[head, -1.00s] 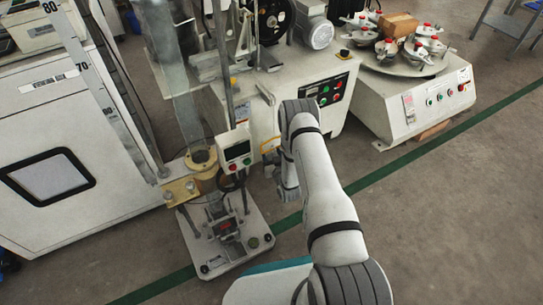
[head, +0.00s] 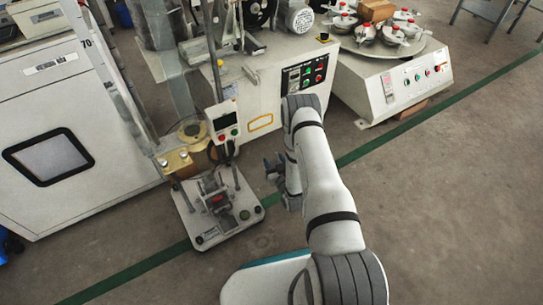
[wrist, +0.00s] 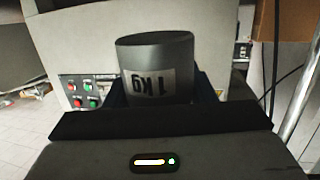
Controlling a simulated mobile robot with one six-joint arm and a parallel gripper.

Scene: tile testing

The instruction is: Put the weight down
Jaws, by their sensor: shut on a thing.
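The weight (wrist: 157,68) is a dark grey cylinder with a white "1 kg" label, seen close up in the wrist view. My gripper (head: 271,166) is shut on it, with a dark finger on each side. In the head view the gripper hangs above the floor, just right of the tester's base plate (head: 240,211). I cannot make out the weight there. The tester is an upright column with a brass-coloured collar (head: 192,131) above a white plate with a small metal fixture (head: 217,200).
A small control box (head: 225,122) is on the tester's post. A machine with a button panel (head: 306,73) stands behind my arm. A round clamp table (head: 390,45) is at back right, a white cabinet (head: 90,100) at left. The floor (head: 440,200) at right is clear.

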